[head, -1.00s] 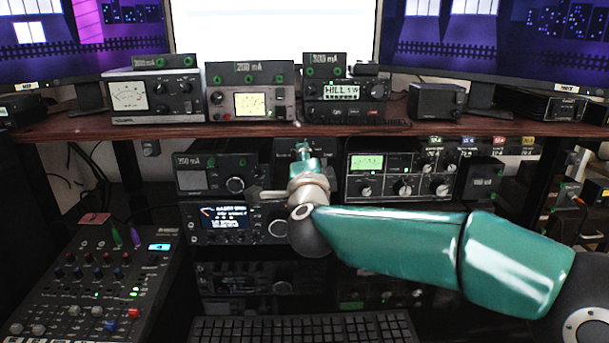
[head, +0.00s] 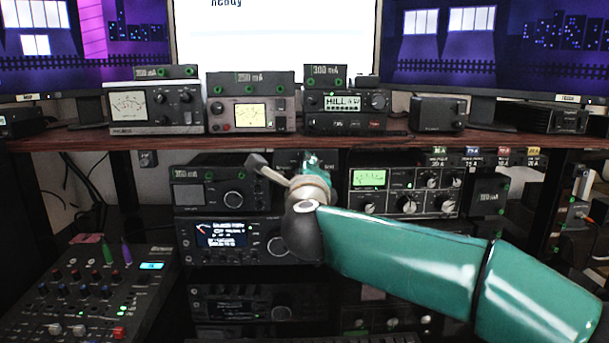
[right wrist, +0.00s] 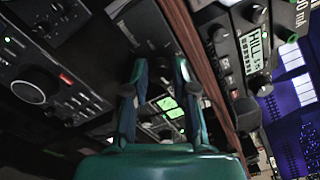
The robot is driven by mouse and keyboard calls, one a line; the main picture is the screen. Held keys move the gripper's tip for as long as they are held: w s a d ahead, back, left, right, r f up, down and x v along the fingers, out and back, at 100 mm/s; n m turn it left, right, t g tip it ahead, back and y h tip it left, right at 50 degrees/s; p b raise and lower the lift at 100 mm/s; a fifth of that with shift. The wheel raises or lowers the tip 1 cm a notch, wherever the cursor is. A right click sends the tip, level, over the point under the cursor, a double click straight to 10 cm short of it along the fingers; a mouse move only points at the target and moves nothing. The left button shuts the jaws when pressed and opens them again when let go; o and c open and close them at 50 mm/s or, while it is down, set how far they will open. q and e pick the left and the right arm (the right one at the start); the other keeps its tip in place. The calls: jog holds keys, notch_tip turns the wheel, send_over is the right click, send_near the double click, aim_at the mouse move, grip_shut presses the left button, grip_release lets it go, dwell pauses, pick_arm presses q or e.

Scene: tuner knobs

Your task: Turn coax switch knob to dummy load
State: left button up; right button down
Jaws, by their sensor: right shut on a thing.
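My right gripper (head: 312,163) is below the shelf, at the dark box (head: 289,162) between the left radios and the wide tuner. It also shows in the right wrist view (right wrist: 160,68), with its two fingers reaching to a dark box front (right wrist: 143,25). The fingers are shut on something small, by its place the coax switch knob. The knob itself is hidden by the fingers and wrist, so I cannot read its pointer or the position labels. My left gripper is in neither current view.
The wooden shelf (head: 440,142) runs just above my right gripper. The tuner (head: 405,180) with a green display is close on its right. Radios (head: 215,188) are close on its left. A mixer (head: 95,290) stands at lower left.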

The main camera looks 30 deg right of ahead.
jog(key=shift+f, duration=0.35)
jog(key=c, duration=0.9)
grip_release()
jog(key=shift+d, duration=0.1)
jog(key=shift+r, duration=0.15)
jog(key=v, duration=1.2)
